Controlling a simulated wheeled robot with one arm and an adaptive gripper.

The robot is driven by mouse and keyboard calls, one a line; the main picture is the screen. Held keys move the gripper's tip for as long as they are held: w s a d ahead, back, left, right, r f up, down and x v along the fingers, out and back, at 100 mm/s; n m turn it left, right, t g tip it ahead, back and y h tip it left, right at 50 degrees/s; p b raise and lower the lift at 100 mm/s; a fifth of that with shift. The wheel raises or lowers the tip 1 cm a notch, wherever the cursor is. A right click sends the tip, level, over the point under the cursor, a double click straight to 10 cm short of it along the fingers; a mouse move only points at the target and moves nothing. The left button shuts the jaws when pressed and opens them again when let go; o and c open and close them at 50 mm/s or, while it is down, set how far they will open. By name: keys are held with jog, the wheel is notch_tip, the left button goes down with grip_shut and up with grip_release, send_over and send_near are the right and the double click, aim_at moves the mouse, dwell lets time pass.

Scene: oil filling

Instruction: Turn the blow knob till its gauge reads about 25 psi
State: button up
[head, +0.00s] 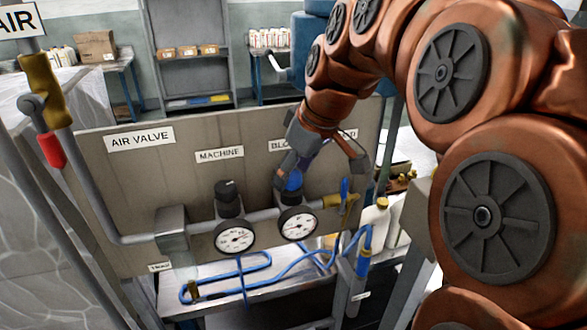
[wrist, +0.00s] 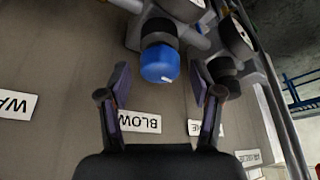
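The blue blow knob (head: 293,181) sits above the right-hand gauge (head: 298,226) on the panel. In the wrist view the knob (wrist: 160,64) shows between my two fingertips, with a gap on each side. My gripper (wrist: 160,78) is open and empty, its fingers pointing toward the knob. In the head view my gripper (head: 312,172) is at the knob and partly covers it and the BLOW label. The blow gauge has a white dial, but its needle reading is too small to tell. How deep the knob sits between the fingers is unclear.
The black machine knob (head: 227,191) and its gauge (head: 235,237) are just left. In the wrist view that dark knob (wrist: 222,70) is close beyond one finger. A yellow fitting (head: 335,201) and blue hoses (head: 290,262) are near. The AIR VALVE label (head: 139,139) marks the panel's left.

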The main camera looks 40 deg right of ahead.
jog(key=c, duration=1)
jog(key=shift+f+m+b, duration=0.15)
jog(key=shift+m+b, duration=0.15)
jog(key=shift+b, duration=0.15)
